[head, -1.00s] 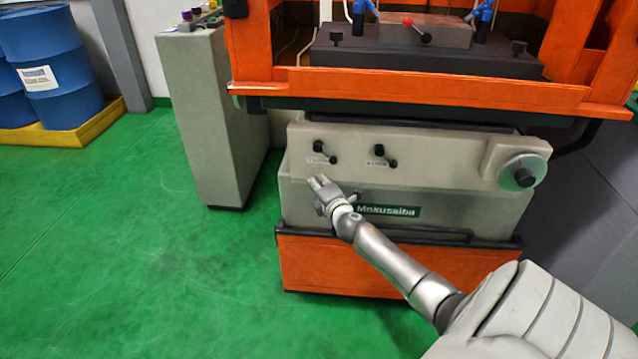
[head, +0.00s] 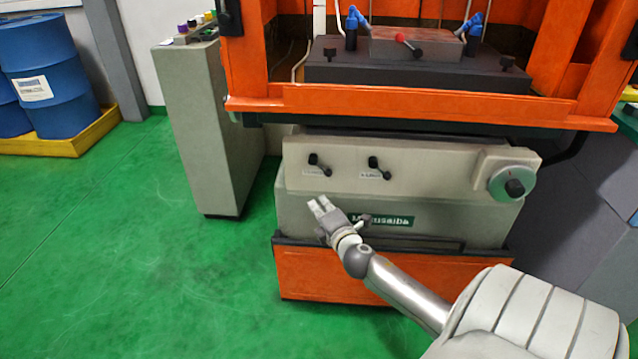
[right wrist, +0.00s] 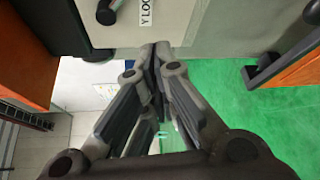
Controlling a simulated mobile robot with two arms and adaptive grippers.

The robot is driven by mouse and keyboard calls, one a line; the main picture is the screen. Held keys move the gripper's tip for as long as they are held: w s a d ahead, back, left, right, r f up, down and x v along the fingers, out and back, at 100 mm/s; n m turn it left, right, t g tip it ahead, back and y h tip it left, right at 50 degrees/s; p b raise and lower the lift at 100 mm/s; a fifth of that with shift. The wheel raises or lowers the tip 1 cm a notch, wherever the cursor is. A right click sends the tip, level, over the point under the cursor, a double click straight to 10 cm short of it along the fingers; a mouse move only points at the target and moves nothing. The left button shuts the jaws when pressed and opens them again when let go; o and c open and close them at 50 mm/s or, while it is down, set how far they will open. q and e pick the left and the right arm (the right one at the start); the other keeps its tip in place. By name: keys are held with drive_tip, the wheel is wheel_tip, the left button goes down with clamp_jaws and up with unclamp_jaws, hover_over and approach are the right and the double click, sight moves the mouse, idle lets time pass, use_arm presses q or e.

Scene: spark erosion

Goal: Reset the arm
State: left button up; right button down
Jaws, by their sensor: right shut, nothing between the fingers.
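My right arm comes in from the lower right in the head view. Its gripper (head: 320,205) is in front of the machine's grey front, below the left black lever (head: 319,164) and left of the green name plate (head: 382,220). In the right wrist view the fingers (right wrist: 160,50) meet at their tips, with nothing between them. A black lever (right wrist: 104,14) beside a label shows above the fingers there, apart from them. My left gripper is not in view.
The orange machine (head: 400,105) has a second lever (head: 377,166) and a round dial (head: 512,184) at right. A grey cabinet (head: 208,130) stands to its left. Blue drums (head: 45,75) sit on a yellow pallet (head: 70,145). Green floor (head: 120,260) at left is clear.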

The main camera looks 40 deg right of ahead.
idle(0.4)
